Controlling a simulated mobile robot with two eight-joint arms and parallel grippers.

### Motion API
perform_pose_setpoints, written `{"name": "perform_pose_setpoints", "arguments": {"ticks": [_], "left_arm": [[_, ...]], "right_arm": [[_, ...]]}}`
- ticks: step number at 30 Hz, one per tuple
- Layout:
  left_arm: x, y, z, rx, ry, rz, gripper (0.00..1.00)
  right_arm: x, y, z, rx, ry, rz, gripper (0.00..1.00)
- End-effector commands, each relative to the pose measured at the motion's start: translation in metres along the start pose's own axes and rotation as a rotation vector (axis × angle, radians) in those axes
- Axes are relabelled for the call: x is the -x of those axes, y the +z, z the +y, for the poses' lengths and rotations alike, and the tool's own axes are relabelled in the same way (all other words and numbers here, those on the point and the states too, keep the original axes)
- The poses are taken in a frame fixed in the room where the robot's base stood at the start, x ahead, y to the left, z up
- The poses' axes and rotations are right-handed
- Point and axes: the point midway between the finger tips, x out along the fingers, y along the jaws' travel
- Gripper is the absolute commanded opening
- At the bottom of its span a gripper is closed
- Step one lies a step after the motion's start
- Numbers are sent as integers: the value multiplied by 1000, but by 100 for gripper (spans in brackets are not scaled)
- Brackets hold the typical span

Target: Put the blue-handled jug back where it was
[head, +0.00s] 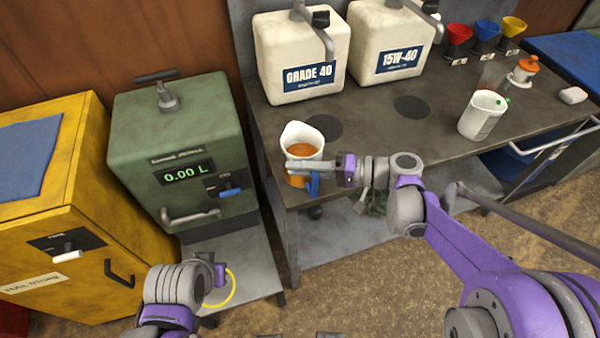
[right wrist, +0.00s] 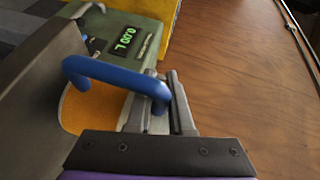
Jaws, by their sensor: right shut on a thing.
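The blue-handled jug (head: 302,135) is white and holds orange-brown liquid. It is upright at the front left corner of the grey workbench (head: 370,145); I cannot tell if it touches the top. My right gripper (head: 322,167) reaches it from the right and is shut on its blue handle (head: 313,185). In the right wrist view the handle (right wrist: 105,72) runs between the jaws (right wrist: 160,105), with the orange jug side (right wrist: 90,108) behind. My left gripper (head: 217,278) is low at the bottom, over a grey shelf; its jaws are too small to read.
Two white canisters, GRADE 40 (head: 295,55) and 15W-40 (head: 390,45), stand at the back, with dark round spots (head: 325,128) in front. A second jug (head: 483,115) stands right. A green metering box (head: 185,145) reads 0.00 L, beside a yellow cabinet (head: 50,210).

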Motion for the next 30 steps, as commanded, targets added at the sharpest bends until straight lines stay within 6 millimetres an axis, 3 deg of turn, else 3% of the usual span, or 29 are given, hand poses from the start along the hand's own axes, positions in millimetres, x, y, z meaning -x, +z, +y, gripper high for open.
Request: {"name": "perform_pose_setpoints", "arguments": {"ticks": [4, 15, 16, 21, 30], "left_arm": [[-3, 2, 0, 0, 0, -1, 0], [-4, 3, 0, 0, 0, -2, 0], [-5, 3, 0, 0, 0, -2, 0], [-4, 3, 0, 0, 0, -2, 0], [-1, 1, 0, 0, 0, -1, 0]], "right_arm": [[-3, 3, 17, 0, -2, 0, 0], [-3, 4, 21, 0, -2, 0, 0], [-3, 4, 22, 0, 0, 0, 21], [-3, 3, 21, 0, 0, 0, 49], [-2, 3, 17, 0, 0, 0, 49]]}}
